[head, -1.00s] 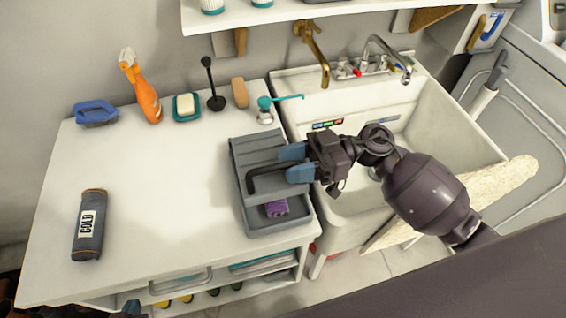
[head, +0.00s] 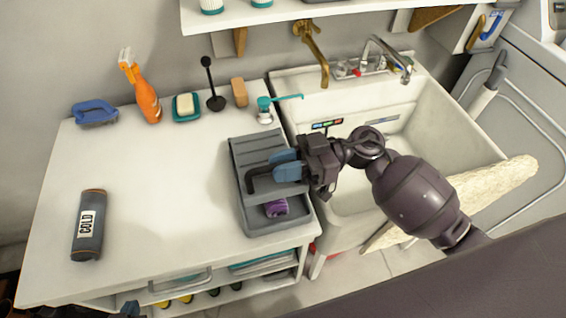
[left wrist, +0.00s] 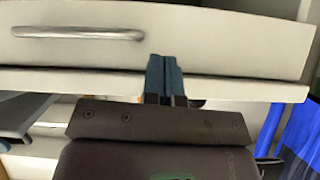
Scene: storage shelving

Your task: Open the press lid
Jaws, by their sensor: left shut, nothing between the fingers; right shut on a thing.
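The grey press (head: 283,223) stands on the right end of the white counter. Its lid (head: 255,152) has a black bar handle (head: 260,175) and lies low over the body, with no clear gap that I can make out. My right gripper (head: 284,166) is shut on the handle, its blue fingers hiding part of it. A purple item (head: 276,207) sits in the press's front recess. My left gripper shows only as a sliver at the bottom edge of the head view (head: 130,308). In the left wrist view its fingers (left wrist: 164,60) are shut and empty, in front of the counter's edge.
The sink (head: 440,140) is right of the press. A soap pump (head: 264,112), brush (head: 215,100), soap dish (head: 186,108) and orange spray bottle (head: 148,100) line the back. A dark rolled item (head: 89,225) lies left. The counter's middle is clear. A drawer handle (left wrist: 80,33) is near my left gripper.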

